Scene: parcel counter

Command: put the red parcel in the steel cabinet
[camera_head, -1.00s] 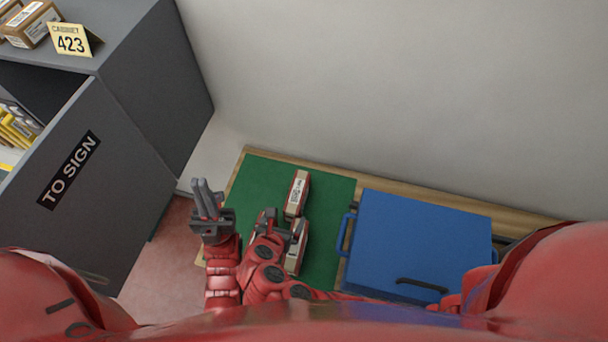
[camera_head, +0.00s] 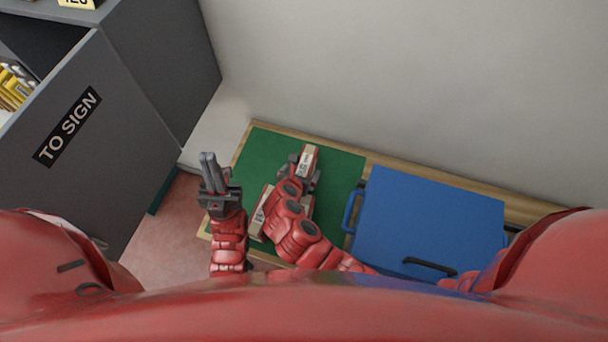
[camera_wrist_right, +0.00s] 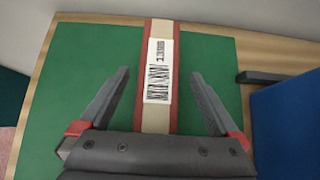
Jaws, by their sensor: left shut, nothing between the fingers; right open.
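The red parcel (camera_head: 309,155) has red sides, a beige band and a white label. It lies on the green mat, and in the right wrist view the parcel (camera_wrist_right: 160,70) runs between my fingers. My right gripper (camera_wrist_right: 160,78) is open around it; contact cannot be told. In the head view my right gripper (camera_head: 301,167) partly covers the parcel. My left gripper (camera_head: 208,158) is shut and empty, raised near the mat's left edge. The dark grey cabinet (camera_head: 120,110) stands at left, with a "TO SIGN" panel and an opening holding yellow items.
A second parcel (camera_head: 259,218) with a pale label lies on the green mat (camera_head: 338,168), partly hidden by my right arm. A blue case (camera_head: 430,215) with handles stands right of the mat. A pale wall rises behind. Bare mat shows on both sides of the red parcel.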

